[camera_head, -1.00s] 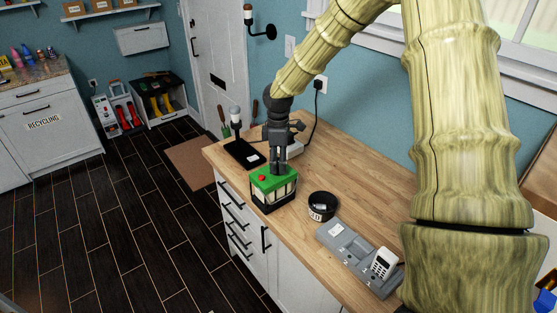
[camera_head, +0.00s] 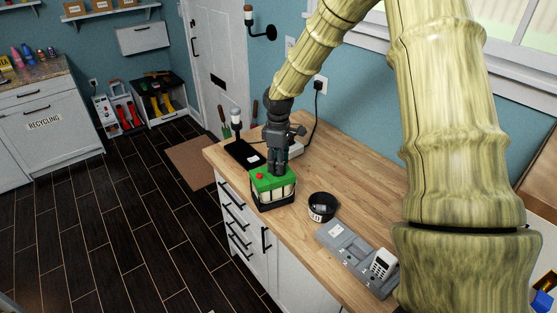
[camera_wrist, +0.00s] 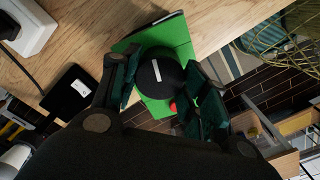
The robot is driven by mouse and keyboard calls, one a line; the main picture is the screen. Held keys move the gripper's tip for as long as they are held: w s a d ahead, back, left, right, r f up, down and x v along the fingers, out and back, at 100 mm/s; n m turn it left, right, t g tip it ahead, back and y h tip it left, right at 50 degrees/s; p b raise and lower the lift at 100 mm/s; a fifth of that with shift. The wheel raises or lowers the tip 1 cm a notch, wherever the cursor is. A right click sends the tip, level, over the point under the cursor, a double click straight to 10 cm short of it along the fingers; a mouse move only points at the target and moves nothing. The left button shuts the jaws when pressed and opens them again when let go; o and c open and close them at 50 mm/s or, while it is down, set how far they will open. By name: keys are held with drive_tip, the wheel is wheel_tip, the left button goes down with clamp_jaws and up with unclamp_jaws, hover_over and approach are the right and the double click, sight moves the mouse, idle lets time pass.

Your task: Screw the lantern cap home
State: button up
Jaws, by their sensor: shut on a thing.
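The lantern (camera_head: 273,188) has a green top, pale side panels and a dark base. It stands upright near the front edge of the wooden counter. A round black cap with a white stripe (camera_wrist: 163,76) sits over the lantern's green top in the wrist view. My gripper (camera_head: 276,170) points straight down over the lantern and is shut on the cap, one finger on each side. The wrist view shows the fingers (camera_wrist: 160,88) flanking the cap. A red button (camera_wrist: 173,106) is on the green top beside the cap. The cap's lower edge is hidden in the head view.
On the wooden counter (camera_head: 345,165), a black bowl (camera_head: 322,207) and a grey phone base with a white handset (camera_head: 383,264) stand right of the lantern. A cord runs up to the wall outlet (camera_head: 319,86).

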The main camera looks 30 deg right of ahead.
drive_tip(key=shift+d, duration=0.1)
drive_tip(key=shift+m+p, duration=0.4)
drive_tip(key=shift+m, duration=1.2)
drive_tip(key=shift+m+p, duration=0.35)
drive_tip(key=shift+m, duration=0.45)
drive_tip(key=shift+s+f+m, duration=0.1)
drive_tip(key=shift+m, duration=0.6)
drive_tip(key=shift+m+p, duration=0.55)
drive_tip(key=shift+m, duration=0.95)
